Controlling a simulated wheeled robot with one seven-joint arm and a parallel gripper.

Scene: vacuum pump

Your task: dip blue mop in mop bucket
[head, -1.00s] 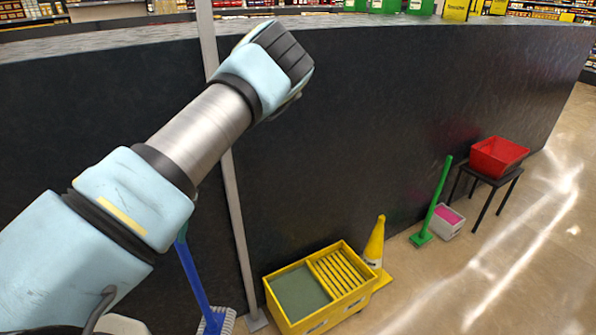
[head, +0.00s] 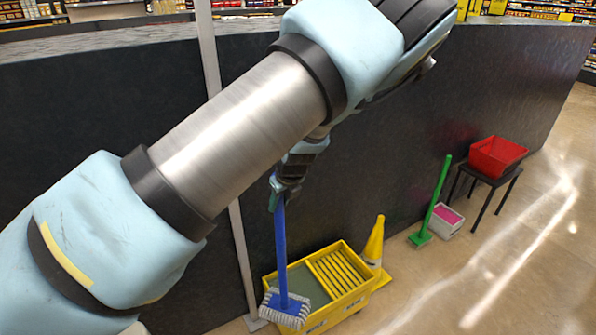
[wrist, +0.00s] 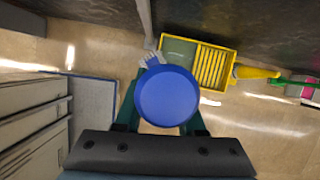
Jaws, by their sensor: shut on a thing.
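The blue mop (head: 281,245) hangs upright from my gripper (head: 285,188), with its striped grey-white head low in the head view. My gripper is shut on the top of its handle. In the wrist view the round blue handle end (wrist: 168,96) sits between my gripper's fingers (wrist: 160,115) and hides most of the mop below. The yellow mop bucket (head: 340,285) stands on the floor against the dark wall, with a grey-green basin and a slatted wringer. It also shows in the wrist view (wrist: 228,75). The mop head overlaps the bucket's front left corner in the head view; I cannot tell whether they touch.
A yellow cone (head: 375,245) stands right of the bucket. Further right are a green brush (head: 432,205), a pink-filled white box (head: 447,217) and a red bin (head: 496,157) on a black stool. A grey pole (head: 240,245) stands behind. Open floor lies front right.

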